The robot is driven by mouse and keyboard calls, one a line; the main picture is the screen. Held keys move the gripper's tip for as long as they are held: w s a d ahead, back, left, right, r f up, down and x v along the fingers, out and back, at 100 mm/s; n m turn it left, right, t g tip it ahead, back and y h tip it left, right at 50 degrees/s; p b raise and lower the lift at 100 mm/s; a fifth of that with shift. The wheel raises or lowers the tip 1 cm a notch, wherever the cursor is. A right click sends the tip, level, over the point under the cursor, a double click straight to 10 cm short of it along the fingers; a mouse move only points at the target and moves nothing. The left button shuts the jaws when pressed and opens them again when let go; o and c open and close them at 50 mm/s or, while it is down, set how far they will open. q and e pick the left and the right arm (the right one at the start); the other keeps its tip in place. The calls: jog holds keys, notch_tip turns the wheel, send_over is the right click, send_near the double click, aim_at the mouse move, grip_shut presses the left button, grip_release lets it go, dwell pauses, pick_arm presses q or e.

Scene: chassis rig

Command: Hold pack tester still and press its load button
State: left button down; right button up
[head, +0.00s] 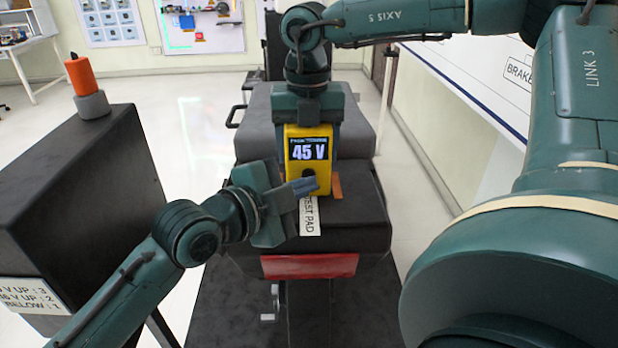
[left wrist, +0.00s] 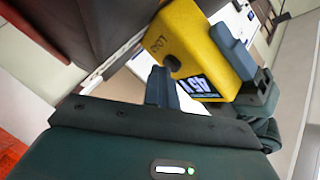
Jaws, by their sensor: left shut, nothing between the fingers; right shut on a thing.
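The yellow pack tester (head: 293,172) stands upright on the dark bench (head: 355,215), its screen (head: 308,150) reading 45 V. Its dark round load button (head: 308,174) sits below the screen. The button also shows in the left wrist view (left wrist: 172,63), beside the word LOAD. My right gripper (head: 309,135) comes from behind and is shut on the tester; one of its fingers (left wrist: 232,50) lies against the tester's side in the left wrist view. My left gripper (head: 304,186) is shut and empty, its fingertips just in front of the button. I cannot tell whether they touch it.
A TEST PAD label (head: 310,215) lies in front of the tester, and an orange piece (head: 336,188) beside it. A dark cabinet (head: 90,190) at left carries an orange-topped grey knob (head: 85,85) and a number sign (head: 30,294). A red panel (head: 310,266) is on the bench front.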

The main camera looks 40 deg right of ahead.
pick_arm(q)
jog(key=shift+s+a, duration=0.1)
jog(key=shift+a, duration=0.05)
jog(key=shift+s+a, duration=0.55)
jog(key=shift+s, duration=0.1)
jog(key=shift+s, duration=0.1)
jog(key=s+a, duration=0.3)
jog(key=shift+s+a, duration=0.1)
jog(key=shift+s, duration=0.25)
dwell(0.6)
pick_arm(e)
jog(key=o, duration=1.2)
jog(key=shift+r, duration=0.15)
